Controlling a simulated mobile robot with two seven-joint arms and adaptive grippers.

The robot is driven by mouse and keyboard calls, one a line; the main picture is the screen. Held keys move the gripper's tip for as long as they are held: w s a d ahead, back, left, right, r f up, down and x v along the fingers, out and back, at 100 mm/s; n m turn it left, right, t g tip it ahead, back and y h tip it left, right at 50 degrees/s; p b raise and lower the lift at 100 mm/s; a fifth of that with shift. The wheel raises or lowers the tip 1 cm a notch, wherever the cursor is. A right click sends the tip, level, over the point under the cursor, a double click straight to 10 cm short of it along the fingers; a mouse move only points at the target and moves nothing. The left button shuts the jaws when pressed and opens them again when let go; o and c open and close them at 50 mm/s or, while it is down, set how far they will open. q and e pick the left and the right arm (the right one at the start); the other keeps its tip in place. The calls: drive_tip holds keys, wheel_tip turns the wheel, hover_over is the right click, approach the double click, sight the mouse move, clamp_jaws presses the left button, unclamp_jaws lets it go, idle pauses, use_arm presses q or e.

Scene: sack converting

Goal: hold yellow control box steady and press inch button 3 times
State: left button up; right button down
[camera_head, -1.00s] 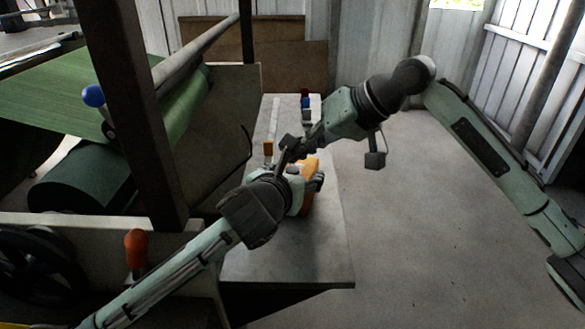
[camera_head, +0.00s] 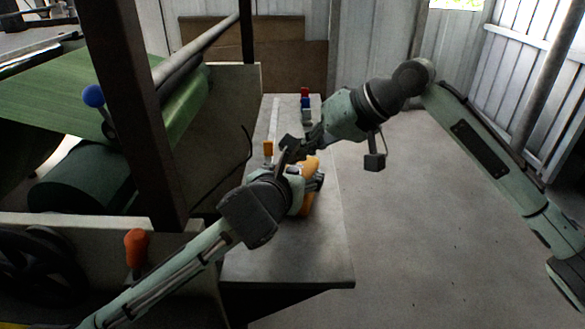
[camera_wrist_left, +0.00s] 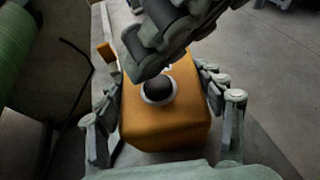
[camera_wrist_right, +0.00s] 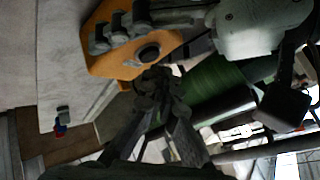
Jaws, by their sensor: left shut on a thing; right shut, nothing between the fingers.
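The yellow control box (camera_head: 311,166) sits on the grey bench top, mostly hidden by my arms in the head view. In the left wrist view the box (camera_wrist_left: 165,127) shows a round black button (camera_wrist_left: 158,89) in a pale ring. My left gripper (camera_wrist_left: 160,98) is shut on the box, with fingers along both sides. My right gripper (camera_head: 292,148) is shut and empty, its tips over the box's top by the button. In the right wrist view its tips (camera_wrist_right: 155,84) are close to the black button (camera_wrist_right: 148,53). I cannot tell whether they touch it.
The bench top (camera_head: 280,255) is clear in front of the box. Small red, blue and grey blocks (camera_head: 306,104) stand at its far end, and an orange block (camera_head: 268,148) stands left. A dark post (camera_head: 145,130) and green roll (camera_head: 85,175) are at left. Open floor lies right.

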sight(297, 170)
drive_tip(key=shift+f, duration=0.3)
drive_tip(key=shift+f, duration=0.5)
idle(0.7)
drive_tip(key=shift+r, duration=3.45)
wheel_tip(297, 170, up, 4)
drive_tip(key=shift+f, duration=0.1)
